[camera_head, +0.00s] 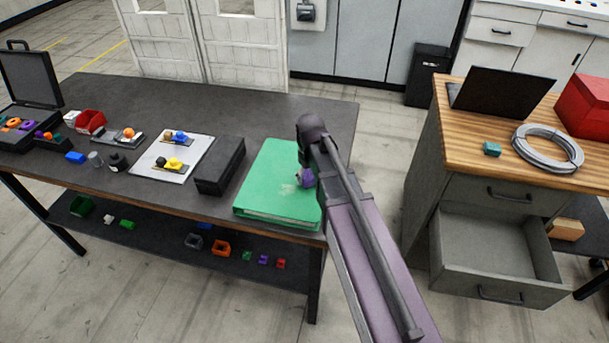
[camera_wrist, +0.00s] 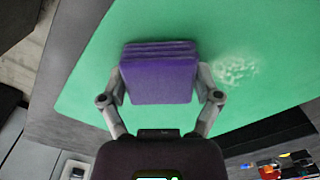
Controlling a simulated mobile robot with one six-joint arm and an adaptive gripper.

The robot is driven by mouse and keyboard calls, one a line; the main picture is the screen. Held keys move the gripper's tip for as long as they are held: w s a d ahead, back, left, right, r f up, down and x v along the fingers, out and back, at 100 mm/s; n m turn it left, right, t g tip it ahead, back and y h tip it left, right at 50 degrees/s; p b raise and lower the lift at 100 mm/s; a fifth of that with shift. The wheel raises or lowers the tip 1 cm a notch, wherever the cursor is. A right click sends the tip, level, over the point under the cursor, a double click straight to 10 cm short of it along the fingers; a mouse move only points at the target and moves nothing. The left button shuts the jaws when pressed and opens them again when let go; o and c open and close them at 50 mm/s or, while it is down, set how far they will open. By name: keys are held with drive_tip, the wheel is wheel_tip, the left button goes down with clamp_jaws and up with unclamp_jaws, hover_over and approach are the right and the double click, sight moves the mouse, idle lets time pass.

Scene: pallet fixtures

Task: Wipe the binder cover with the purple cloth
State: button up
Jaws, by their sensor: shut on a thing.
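The green binder (camera_head: 271,186) lies flat at the right end of the dark table. In the wrist view its green cover (camera_wrist: 254,30) fills most of the picture, with a pale, speckled smudge (camera_wrist: 236,70) on it. The smudge also shows faintly in the head view (camera_head: 287,189). My gripper (camera_wrist: 160,88) is shut on the folded purple cloth (camera_wrist: 159,80), over the cover and beside the smudge. In the head view the cloth (camera_head: 306,178) is partly hidden by my arm. I cannot tell whether the cloth touches the cover.
A black case (camera_head: 220,165) stands left of the binder. Further left are a white board (camera_head: 187,147) with small parts, a red bin (camera_head: 90,122) and an open dark case (camera_head: 30,80). A wooden-topped cabinet (camera_head: 450,105) with an open drawer (camera_head: 497,250) stands at right, across a floor gap.

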drive_tip(key=shift+r, duration=0.1)
idle(0.3)
drive_tip(key=shift+r+p, duration=2.95)
drive_tip(key=shift+p, duration=0.1)
drive_tip(key=shift+r, duration=0.1)
drive_tip(key=shift+r+p, duration=1.4)
drive_tip(key=shift+p, duration=0.1)
drive_tip(key=shift+a+f, duration=0.1)
drive_tip(key=shift+a, duration=0.15)
drive_tip(key=s+a+b, duration=0.1)
drive_tip(key=a, duration=0.7)
drive_tip(key=shift+f, duration=0.45)
drive_tip(key=shift+f, duration=0.15)
